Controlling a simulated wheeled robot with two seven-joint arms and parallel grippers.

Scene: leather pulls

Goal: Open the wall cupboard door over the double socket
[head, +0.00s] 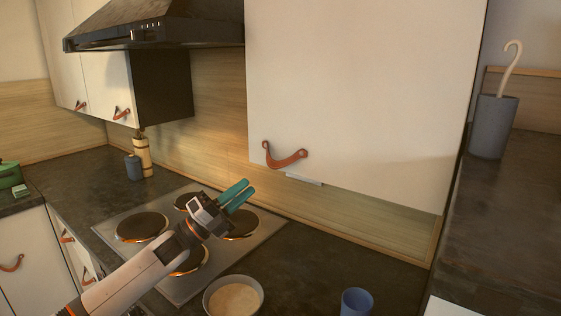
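The large white wall cupboard door (365,85) fills the upper middle of the head view and is closed. Its brown leather pull (285,157) is a curved strap at the door's lower left corner. A white strip (303,179) on the wall shows just under the door; it may be the socket, mostly hidden by the door. My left gripper (249,186), with teal fingers, is over the hob, below and left of the pull and apart from it. Its fingers are a little apart with nothing between them. My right gripper is not in view.
A hob (268,226) lies below my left gripper. A bowl (233,297) and a blue cup (356,302) stand on the counter in front. A dark hood (160,25) and smaller cupboards (108,78) are at left. A grey holder (493,127) stands at right.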

